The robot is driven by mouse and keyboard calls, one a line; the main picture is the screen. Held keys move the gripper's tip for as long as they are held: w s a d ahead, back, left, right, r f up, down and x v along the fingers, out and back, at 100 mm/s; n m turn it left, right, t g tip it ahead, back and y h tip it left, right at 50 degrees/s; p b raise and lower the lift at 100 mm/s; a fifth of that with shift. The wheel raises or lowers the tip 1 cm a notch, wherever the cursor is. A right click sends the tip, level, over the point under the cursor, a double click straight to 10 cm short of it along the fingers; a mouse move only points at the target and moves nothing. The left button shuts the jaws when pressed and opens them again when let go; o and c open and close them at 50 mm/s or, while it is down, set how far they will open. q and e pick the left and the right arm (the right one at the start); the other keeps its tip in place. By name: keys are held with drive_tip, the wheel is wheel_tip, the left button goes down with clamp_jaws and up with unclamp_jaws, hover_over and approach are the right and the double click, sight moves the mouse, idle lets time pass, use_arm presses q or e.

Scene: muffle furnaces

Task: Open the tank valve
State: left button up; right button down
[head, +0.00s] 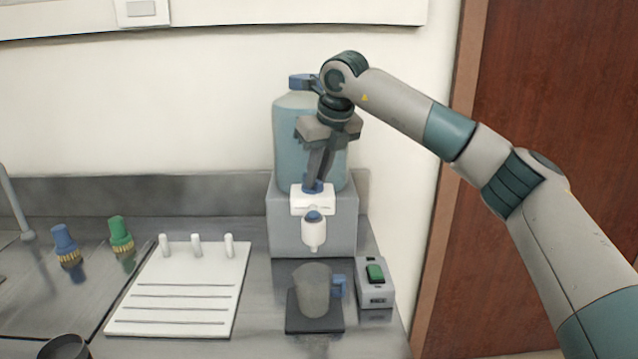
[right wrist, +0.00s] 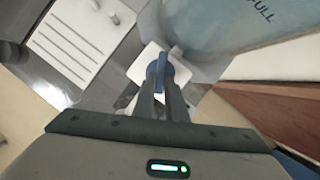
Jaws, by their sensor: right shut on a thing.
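A blue-tinted tank (head: 290,140) with a blue cap stands on a grey block against the wall. A white valve body (head: 300,203) sits at its lower front, with a white spout (head: 313,233) below it. My right gripper (head: 315,186) points down at the valve, and its fingers are shut on the blue valve handle. In the right wrist view the blue handle (right wrist: 168,69) shows between the fingertips, above the white valve body (right wrist: 150,56). A grey mug (head: 312,290) with a blue handle stands under the spout on a dark plate. My left gripper is not in view.
A grey box with a green switch (head: 375,273) stands right of the mug. A white board with pegs (head: 185,290) lies to the left. Blue (head: 65,243) and green (head: 120,233) brush-like items stand farther left. A dark round container (head: 66,347) is at the lower left.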

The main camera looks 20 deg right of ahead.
drive_tip(key=m+b, duration=0.1)
drive_tip(key=m+h, duration=0.1)
drive_tip(key=shift+a+f+m+b, duration=0.1)
drive_tip(key=shift+a+m+b, duration=0.2)
drive_tip(key=shift+m+b, duration=0.1)
drive_tip(key=m+h+b, duration=0.1)
drive_tip(key=m, duration=0.2)
drive_tip(key=shift+a, duration=0.2)
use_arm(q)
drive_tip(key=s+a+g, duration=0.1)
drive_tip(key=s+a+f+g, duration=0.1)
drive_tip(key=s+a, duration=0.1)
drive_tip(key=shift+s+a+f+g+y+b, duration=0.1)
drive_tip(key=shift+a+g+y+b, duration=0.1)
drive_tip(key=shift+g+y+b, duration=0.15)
use_arm(e)
drive_tip(key=shift+h, duration=0.3)
drive_tip(key=c, duration=1.8)
unclamp_jaws()
drive_tip(key=shift+r, duration=0.25)
